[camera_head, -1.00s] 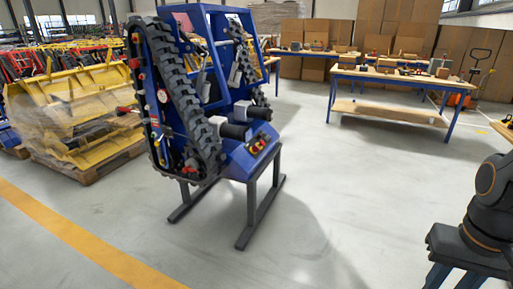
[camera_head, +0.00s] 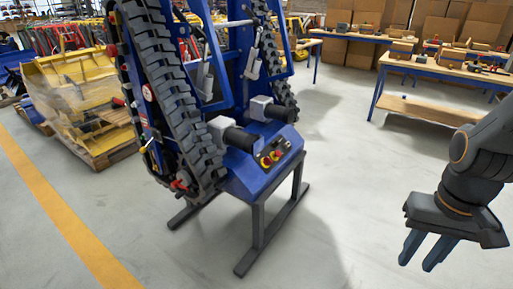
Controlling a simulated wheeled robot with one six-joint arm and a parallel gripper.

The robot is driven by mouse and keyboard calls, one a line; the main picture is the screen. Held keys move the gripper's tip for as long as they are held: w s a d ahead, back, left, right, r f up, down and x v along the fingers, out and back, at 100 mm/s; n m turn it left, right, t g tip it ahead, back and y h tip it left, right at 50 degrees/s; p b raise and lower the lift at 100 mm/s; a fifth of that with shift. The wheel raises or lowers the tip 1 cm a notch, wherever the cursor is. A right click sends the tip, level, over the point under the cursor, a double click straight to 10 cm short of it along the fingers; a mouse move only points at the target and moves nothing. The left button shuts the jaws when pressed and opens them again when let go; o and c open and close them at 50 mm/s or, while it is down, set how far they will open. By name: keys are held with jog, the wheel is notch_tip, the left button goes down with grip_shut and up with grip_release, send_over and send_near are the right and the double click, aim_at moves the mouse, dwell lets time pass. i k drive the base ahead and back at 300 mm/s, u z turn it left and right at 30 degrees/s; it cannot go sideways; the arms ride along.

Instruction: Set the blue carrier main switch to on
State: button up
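The blue carrier (camera_head: 243,184), with black rubber tracks, stands upright on a dark metal stand in the middle of the view. On its sloped lower front is a small control panel (camera_head: 276,154) with red and yellow round controls and some dark ones. The main switch is probably one of the red-and-yellow controls (camera_head: 266,161), but its position is too small to read. My gripper (camera_head: 416,266) hangs at the right, pointing down, well apart from the carrier. Its two fingers show a gap with nothing between them.
Wooden-topped workbenches (camera_head: 437,66) with parts stand at the back right, before stacked cardboard boxes (camera_head: 376,12). Yellow frames on a pallet (camera_head: 77,100) stand at the left. The grey floor (camera_head: 330,210) between the carrier and my gripper is clear.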

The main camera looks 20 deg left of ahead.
aim_at(267, 160)
jog(key=u, duration=0.15)
jog(key=i, duration=1.45)
jog(key=u, duration=0.1)
